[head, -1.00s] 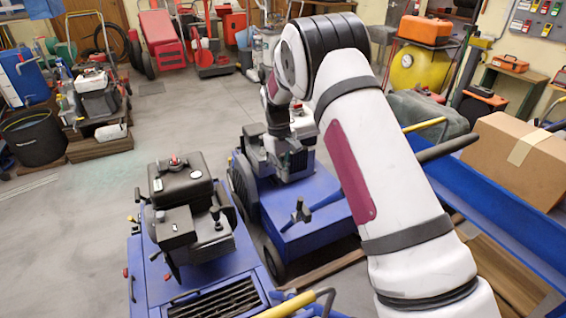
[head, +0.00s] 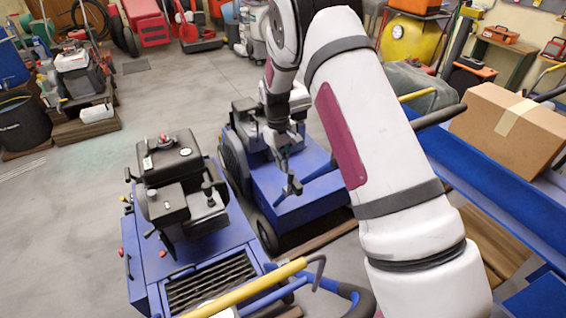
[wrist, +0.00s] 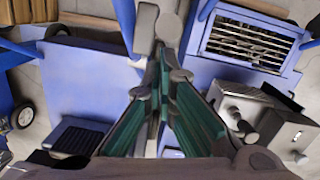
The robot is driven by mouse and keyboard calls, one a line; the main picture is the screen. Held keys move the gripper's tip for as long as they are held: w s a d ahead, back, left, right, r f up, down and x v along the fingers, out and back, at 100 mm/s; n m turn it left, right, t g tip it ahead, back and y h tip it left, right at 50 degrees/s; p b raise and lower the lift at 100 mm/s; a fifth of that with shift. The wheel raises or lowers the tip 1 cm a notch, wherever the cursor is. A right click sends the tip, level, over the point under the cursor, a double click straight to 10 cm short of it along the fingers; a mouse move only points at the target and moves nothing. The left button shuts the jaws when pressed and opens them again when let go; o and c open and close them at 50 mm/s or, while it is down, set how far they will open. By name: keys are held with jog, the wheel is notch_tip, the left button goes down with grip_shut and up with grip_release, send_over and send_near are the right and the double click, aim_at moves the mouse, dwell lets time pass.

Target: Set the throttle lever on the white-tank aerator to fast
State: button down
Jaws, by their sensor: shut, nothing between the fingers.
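A blue aerator (head: 305,207) stands beyond the nearer one, and my arm hides part of its engine. My gripper (head: 284,165) is just above and beside this lever, pointing down. In the wrist view my gripper (wrist: 163,65) has its green-padded fingers shut with nothing between them. A grey lever head (wrist: 146,28) shows by the fingertips; I cannot tell whether they touch. No speed markings are legible.
A nearer blue aerator (head: 207,252) with a dark tank and black engine (head: 172,170) stands at left. A yellow handle bar (head: 250,288) crosses the front. A cardboard box (head: 507,128) and a blue trough (head: 497,205) are at right.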

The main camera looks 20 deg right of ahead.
jog(key=shift+s+d+r+p, duration=0.15)
jog(key=shift+s+p, duration=0.1)
jog(key=shift+s, duration=0.35)
jog(key=shift+s+d+r+p, duration=0.1)
jog(key=shift+s+p, duration=0.15)
jog(key=shift+s, duration=0.3)
jog(key=s+r+m+t+p, duration=0.1)
jog(key=s+r, duration=0.2)
jog(key=r, duration=0.9)
jog(key=s+r+p, duration=0.2)
jog(key=s+r, duration=0.1)
jog(key=r, duration=1)
jog(key=s+r+m+t+p, duration=0.1)
jog(key=s+r+t+p, duration=0.15)
jog(key=s+r, duration=0.85)
jog(key=s+r+m+t+p, duration=0.1)
jog(key=s+r+p, duration=0.1)
jog(key=s, duration=1)
jog(key=s+r+m+t+p, duration=0.1)
jog(key=s+r+p, duration=0.2)
jog(key=s, duration=0.8)
jog(key=shift+s+a+y+p, duration=0.35)
jog(key=shift+a+y+p, duration=0.05)
jog(key=shift+a+p, duration=0.05)
